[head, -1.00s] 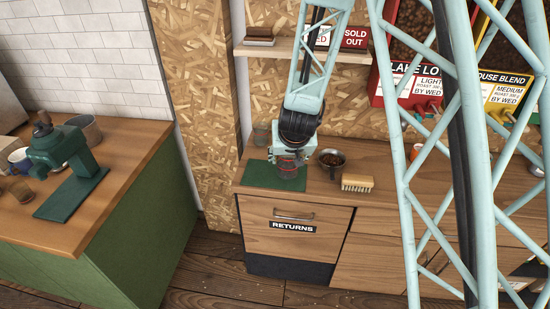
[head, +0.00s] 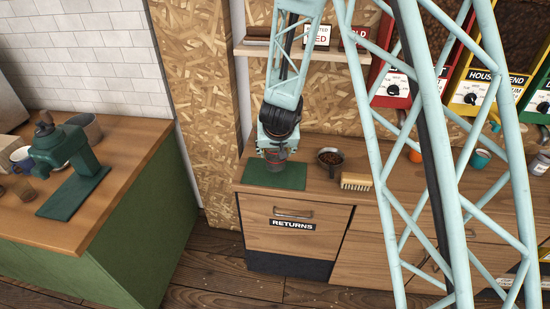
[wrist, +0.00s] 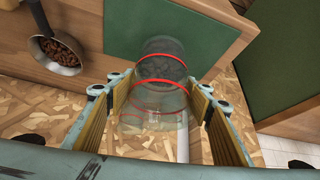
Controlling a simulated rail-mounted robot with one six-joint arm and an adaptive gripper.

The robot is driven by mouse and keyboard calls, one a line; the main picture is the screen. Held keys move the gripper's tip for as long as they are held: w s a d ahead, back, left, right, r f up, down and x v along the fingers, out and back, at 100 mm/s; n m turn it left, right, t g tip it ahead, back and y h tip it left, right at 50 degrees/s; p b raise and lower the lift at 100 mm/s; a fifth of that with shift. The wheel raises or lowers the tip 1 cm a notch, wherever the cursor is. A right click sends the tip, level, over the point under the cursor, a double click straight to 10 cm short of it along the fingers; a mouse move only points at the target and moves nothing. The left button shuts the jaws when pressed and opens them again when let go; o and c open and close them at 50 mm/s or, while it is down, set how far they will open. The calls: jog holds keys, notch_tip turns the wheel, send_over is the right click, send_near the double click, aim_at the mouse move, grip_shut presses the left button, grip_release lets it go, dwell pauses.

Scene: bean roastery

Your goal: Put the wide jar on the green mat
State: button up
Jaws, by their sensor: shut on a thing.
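The wide jar (wrist: 162,70) is clear glass with red bands and shows between the fingers in the wrist view. My gripper (wrist: 157,83) is shut on it. In the head view my gripper (head: 277,152) points down over the back part of the green mat (head: 262,181), and most of the jar is hidden. The mat also shows beyond the jar in the wrist view (wrist: 213,32). I cannot tell whether the jar's base touches the mat. More red rings show through the glass in the wrist view; I cannot tell if they belong to a second jar.
A metal pan of beans (head: 331,159) and a wooden brush (head: 356,181) stand right of the mat on the counter. The counter's front edge lies just before the mat, above the returns drawer (head: 292,224). A wall shelf (head: 270,48) hangs behind my arm.

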aim_at(275, 151)
jog(key=shift+w+a, duration=0.15)
jog(key=shift+a, duration=0.05)
jog(key=shift+f+b, duration=0.6)
jog(key=shift+f, duration=1.15)
jog(key=shift+f, duration=0.15)
jog(key=o, duration=1)
jog(key=shift+r, duration=0.25)
jog(key=shift+p+v, duration=1.4)
jog(key=shift+v, duration=4.55)
